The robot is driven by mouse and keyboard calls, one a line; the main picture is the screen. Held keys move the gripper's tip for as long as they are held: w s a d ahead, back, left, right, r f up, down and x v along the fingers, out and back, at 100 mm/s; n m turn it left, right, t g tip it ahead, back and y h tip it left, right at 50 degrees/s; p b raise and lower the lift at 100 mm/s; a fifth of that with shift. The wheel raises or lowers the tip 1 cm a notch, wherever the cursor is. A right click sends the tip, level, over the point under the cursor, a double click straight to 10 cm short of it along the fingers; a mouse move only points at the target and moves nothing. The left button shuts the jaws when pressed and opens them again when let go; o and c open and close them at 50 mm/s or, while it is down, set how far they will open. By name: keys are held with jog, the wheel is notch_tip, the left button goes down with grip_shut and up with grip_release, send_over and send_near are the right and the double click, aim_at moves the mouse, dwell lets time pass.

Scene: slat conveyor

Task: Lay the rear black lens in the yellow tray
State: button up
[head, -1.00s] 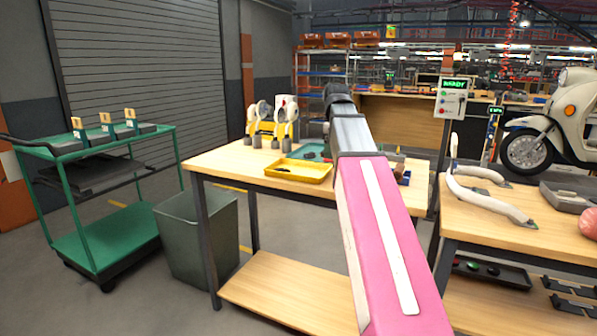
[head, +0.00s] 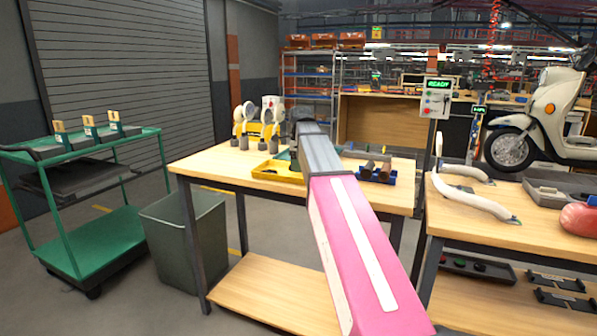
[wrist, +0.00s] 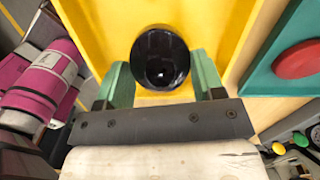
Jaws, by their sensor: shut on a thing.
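The yellow tray (head: 262,178) lies on the wooden workbench in the head view, just left of the end of my arm. Its yellow floor and wall (wrist: 225,25) fill the upper middle of the wrist view. My gripper (wrist: 158,78) has green fingers shut on a round, glossy black lens (wrist: 160,50), held over the tray. I cannot tell whether the lens touches the tray floor. A small dark piece shows in the tray in that view.
A teal board with a red lens (wrist: 298,60) lies right of the tray. Yellow and green round pieces (wrist: 299,138) show at lower right. A blue holder (head: 378,176) with brown cylinders stands on the bench's right. A grey bin (head: 185,235) stands on the floor at left.

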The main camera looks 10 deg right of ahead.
notch_tip(320, 180, down, 3)
jog(key=shift+r, duration=0.15)
jog(key=o, duration=0.9)
jog(key=shift+r, duration=0.15)
jog(key=r, duration=1.1)
jog(key=shift+s+d+r, duration=0.1)
jog(key=shift+d+r, duration=0.15)
jog(key=shift+r, duration=0.15)
jog(key=shift+s, duration=0.1)
